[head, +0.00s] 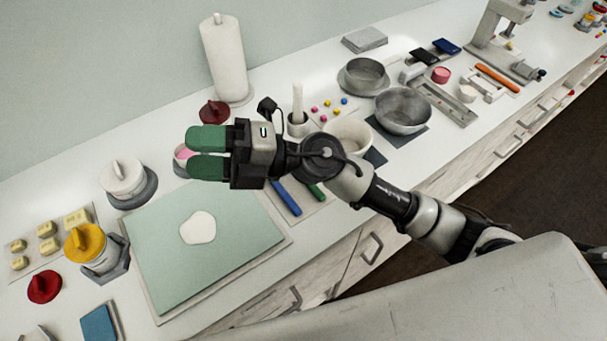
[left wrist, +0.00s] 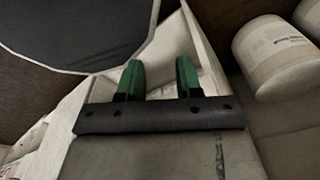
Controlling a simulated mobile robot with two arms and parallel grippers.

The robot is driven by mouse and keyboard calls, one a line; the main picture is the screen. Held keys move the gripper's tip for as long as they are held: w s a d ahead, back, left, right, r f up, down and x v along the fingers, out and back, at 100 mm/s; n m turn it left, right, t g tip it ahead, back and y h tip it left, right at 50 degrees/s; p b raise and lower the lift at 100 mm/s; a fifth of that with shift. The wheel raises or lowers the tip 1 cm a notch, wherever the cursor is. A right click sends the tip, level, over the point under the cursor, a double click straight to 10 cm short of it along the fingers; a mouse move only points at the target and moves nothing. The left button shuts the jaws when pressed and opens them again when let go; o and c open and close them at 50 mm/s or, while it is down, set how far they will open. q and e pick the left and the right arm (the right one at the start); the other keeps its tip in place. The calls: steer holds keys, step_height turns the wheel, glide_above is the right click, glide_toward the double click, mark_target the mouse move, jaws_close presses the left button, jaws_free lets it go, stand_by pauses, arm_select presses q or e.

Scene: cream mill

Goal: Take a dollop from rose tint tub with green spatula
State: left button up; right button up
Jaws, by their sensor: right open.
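The rose tint tub (head: 181,155) shows only in part in the head view, a small container with pink inside, behind my right gripper's fingers. My right gripper (head: 205,153) has green fingers pointing left, spread apart with nothing held between them. It appears over the tub; the height between them is hard to tell. The green spatula (head: 316,191) lies on a light mat beside a blue-handled tool, with my right wrist hiding part of it. My left gripper (left wrist: 158,80) shows only in the left wrist view, its green fingers apart and empty.
A pale green board (head: 160,255) with a white blob (head: 198,228) lies in front. A dark red lid (head: 213,111) and paper roll (head: 224,60) stand behind. A white lidded pot (head: 122,178) is left; bowls (head: 403,108) and a mortar with pestle (head: 297,105) are right.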

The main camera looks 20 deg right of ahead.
steer(key=d+f+n+g+h, duration=0.35)
steer(key=f+n+h, duration=0.35)
steer(key=f+h, duration=0.4)
steer(key=w+d+f+m+t+h, duration=0.1)
steer(key=w+d+h, duration=0.35)
steer(key=d, duration=0.25)
steer(key=w+d+f+h, duration=0.2)
steer(key=w+d+h, duration=0.1)
steer(key=d+h, duration=0.3)
steer(key=shift+y, duration=0.35)
steer(key=f, duration=0.1)
steer(key=f+p, duration=0.1)
steer(key=f, duration=0.1)
steer(key=d+f, duration=0.1)
steer(key=shift+w+f, duration=0.2)
steer(key=shift+w, duration=0.05)
step_height(320, 180, down, 6)
steer(key=p, duration=0.3)
steer(key=shift+s+d+r, duration=0.15)
steer(key=shift+r, duration=0.1)
steer(key=shift+f, duration=0.25)
jaws_close()
steer(key=shift+r, duration=0.1)
